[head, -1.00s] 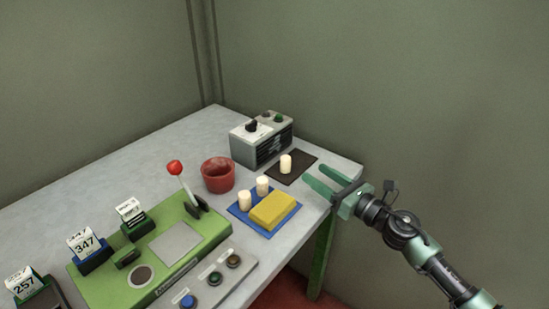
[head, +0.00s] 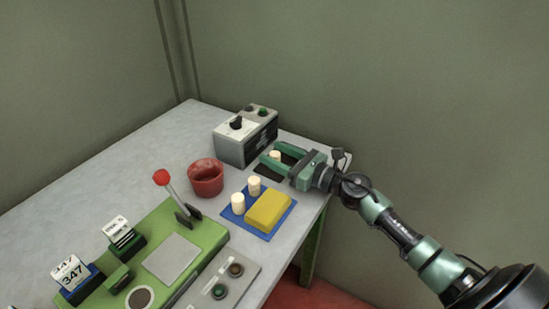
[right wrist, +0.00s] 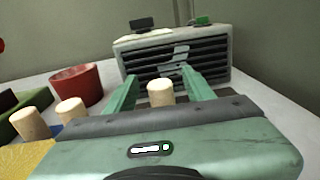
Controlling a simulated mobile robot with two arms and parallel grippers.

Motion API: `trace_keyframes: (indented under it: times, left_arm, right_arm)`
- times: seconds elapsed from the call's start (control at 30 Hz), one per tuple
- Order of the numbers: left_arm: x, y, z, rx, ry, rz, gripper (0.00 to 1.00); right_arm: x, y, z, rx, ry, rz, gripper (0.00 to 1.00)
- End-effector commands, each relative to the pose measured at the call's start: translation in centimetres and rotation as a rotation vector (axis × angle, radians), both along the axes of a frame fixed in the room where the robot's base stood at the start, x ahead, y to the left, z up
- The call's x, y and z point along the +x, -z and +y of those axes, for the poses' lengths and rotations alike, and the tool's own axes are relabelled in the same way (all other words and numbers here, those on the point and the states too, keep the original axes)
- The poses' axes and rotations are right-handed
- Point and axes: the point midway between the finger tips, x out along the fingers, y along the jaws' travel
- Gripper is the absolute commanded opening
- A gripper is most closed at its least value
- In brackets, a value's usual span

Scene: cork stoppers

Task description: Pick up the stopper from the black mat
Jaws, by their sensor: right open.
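The pale cork stopper (head: 275,155) stands upright on the black mat (head: 287,160), which is mostly hidden under my right gripper. My right gripper (head: 269,151) is open, with its two green fingers reaching over the mat, one on each side of the stopper. In the right wrist view the stopper (right wrist: 160,91) shows between the open fingers (right wrist: 158,76), with a gap on both sides. My left gripper is not in view.
A grey control box (head: 245,137) stands just beyond the fingers. A red pot (head: 206,178), a blue mat (head: 232,217) with two more stoppers (head: 238,202) and a yellow block (head: 268,210) are nearby. A green lever panel (head: 207,234) stands nearer the front.

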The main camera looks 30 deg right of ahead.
Motion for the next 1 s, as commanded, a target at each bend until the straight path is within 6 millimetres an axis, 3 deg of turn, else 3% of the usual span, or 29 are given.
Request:
trace_keyframes:
  times: [0.2, 0.5, 0.57, 0.7, 1.0]
  left_arm:
    - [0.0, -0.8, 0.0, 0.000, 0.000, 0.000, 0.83]
    - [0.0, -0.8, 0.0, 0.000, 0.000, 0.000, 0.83]
    - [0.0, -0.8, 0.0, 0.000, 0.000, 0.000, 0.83]
    - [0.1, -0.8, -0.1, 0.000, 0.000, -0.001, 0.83]
    - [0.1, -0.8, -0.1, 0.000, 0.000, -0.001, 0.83]
  right_arm:
    - [2.7, -0.2, 1.3, 0.002, 0.000, -0.001, 0.53]
    - [3.1, 0.0, 1.6, -0.001, -0.001, 0.000, 0.53]
    - [3.1, 0.0, 1.6, -0.001, -0.001, 0.000, 0.39]
    - [3.1, 0.0, 1.6, 0.000, -0.001, 0.000, 0.00]
    - [3.1, -0.1, 1.5, -0.001, -0.001, 0.000, 0.00]
